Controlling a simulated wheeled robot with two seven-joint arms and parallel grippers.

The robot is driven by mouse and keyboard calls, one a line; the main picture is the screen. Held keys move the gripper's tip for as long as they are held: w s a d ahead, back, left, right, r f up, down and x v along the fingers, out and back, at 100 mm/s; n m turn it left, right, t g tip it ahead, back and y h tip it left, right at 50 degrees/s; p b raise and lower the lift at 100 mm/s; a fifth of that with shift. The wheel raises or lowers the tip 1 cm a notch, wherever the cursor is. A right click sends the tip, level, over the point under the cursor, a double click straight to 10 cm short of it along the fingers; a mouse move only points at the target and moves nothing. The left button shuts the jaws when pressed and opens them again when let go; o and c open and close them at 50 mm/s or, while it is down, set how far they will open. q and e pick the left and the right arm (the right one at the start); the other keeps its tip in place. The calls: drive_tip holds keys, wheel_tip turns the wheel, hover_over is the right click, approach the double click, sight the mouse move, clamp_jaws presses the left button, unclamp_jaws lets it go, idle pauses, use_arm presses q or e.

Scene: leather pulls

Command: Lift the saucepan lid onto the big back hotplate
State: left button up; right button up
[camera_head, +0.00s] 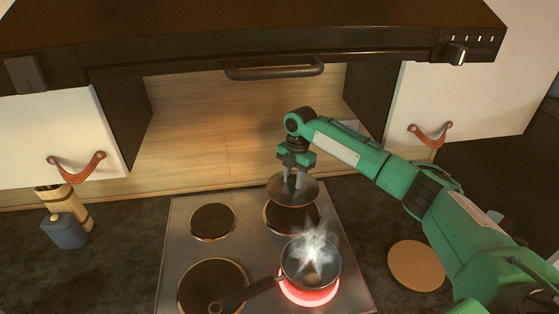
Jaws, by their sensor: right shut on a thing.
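The saucepan lid (283,191) is a dark round disc in the head view. My right gripper (293,187) is shut on its top, and the lid hangs level over the back right hotplate (276,227), covering part of it. I cannot tell whether the lid touches the plate or is just above it. The saucepan (310,264) stands open on the glowing red front right hotplate (308,297), steaming, with its handle pointing to the lower left. My left gripper is out of view.
The hob (169,270) also has a back left hotplate (212,222) and a front left hotplate (200,285). A round wooden board (416,266) lies to the right. A blue-grey jar (65,232) stands at left. The dark hood (200,50) overhangs the back.

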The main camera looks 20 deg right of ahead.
drive_tip(key=shift+w+d+f, duration=0.1)
drive_tip(key=shift+w+f, duration=0.05)
drive_tip(key=shift+f, duration=0.3)
drive_tip(key=shift+f+b, duration=0.5)
drive_tip(key=shift+b, duration=0.4)
wheel_tip(320, 180, down, 5)
drive_tip(key=b, duration=0.5)
drive_tip(key=shift+f, duration=1.4)
drive_tip(key=o, duration=1.1)
drive_tip(key=shift+o, duration=0.2)
